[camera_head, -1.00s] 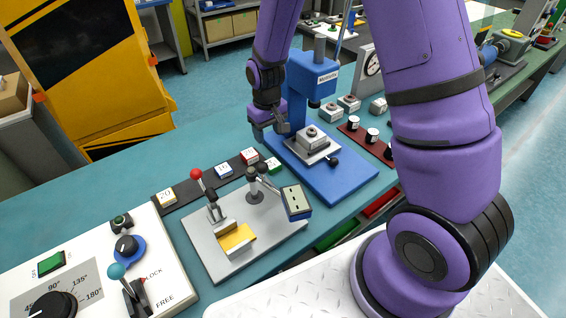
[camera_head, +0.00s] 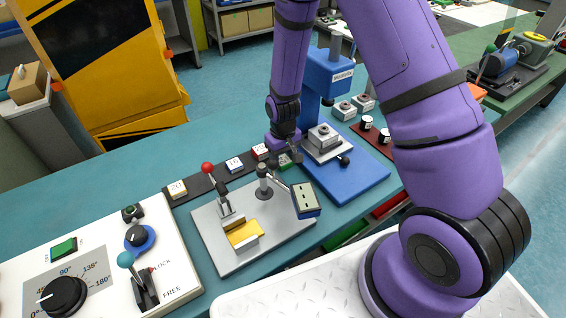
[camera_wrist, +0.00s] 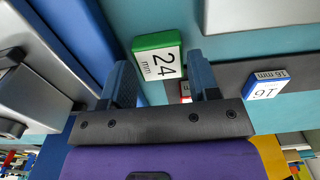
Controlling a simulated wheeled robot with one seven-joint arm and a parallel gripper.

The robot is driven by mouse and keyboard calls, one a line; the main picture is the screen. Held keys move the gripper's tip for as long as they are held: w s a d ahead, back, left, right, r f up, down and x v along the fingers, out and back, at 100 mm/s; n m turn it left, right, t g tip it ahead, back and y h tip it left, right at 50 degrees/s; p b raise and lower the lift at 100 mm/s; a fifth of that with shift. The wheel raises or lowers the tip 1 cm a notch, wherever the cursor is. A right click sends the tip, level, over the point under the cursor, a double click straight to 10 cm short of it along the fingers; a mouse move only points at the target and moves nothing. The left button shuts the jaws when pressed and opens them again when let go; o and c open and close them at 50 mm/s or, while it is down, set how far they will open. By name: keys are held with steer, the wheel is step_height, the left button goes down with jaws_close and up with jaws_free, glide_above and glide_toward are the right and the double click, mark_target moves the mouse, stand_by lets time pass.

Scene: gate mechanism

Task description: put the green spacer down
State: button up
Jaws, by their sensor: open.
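The green spacer (camera_head: 285,160) is at the right end of the dark strip (camera_head: 205,184) on the bench, marked 24 mm. It also shows in the wrist view (camera_wrist: 157,57), where its labelled face lies between the tips of my fingers. My gripper (camera_head: 291,152) is low over it and open. In the wrist view a gap shows between the spacer and the right finger; the left finger is close to its edge, and I cannot tell whether they touch. Whether the spacer rests on the strip or the bench is unclear.
A red spacer (camera_head: 260,151), a blue spacer (camera_head: 234,164) and a yellow spacer (camera_head: 177,188) sit along the strip. The blue press (camera_head: 345,180) stands close on the right. A grey plate with a red-knobbed lever (camera_head: 207,168) is in front. The bench behind the strip is clear.

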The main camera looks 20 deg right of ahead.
steer(key=shift+f, duration=0.65)
steer(key=shift+c, duration=0.2)
steer(key=c, duration=0.7)
steer(key=shift+o, duration=0.2)
steer(key=shift+w+r, duration=0.1)
steer(key=shift+r, duration=0.05)
